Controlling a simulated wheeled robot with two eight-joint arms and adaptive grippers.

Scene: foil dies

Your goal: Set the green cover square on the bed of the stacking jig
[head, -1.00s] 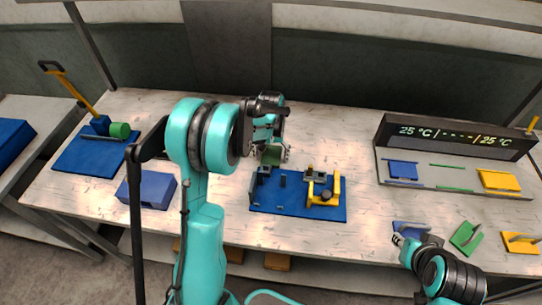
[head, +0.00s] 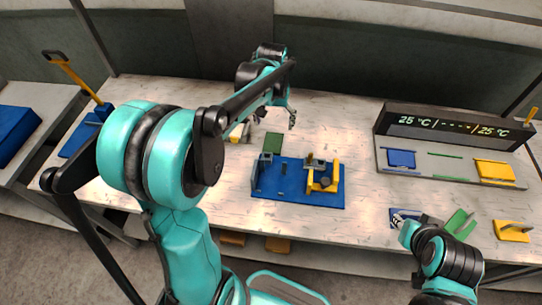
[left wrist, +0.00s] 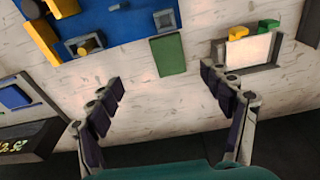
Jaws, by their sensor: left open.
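The green cover (head: 272,142) is a flat dark-green plate just behind the blue stacking jig (head: 330,200). In the left wrist view the cover (left wrist: 169,55) lies at the edge of the blue jig base (left wrist: 125,22), beside a grey block. I cannot tell if it touches the jig. My left gripper (head: 275,115) is behind the cover, open and empty. In the left wrist view its spread fingers (left wrist: 163,78) are apart from the cover. My right gripper (head: 400,219) is low by a blue piece at the right; its jaws are unclear.
A display shelf (head: 385,160) at the right holds a blue plate (head: 402,158) and a yellow plate (head: 495,171). A green piece (head: 459,222) and a yellow piece (head: 513,232) lie in front. A grey-framed tray (left wrist: 278,52) stands near the cover. Table between jig and shelf is clear.

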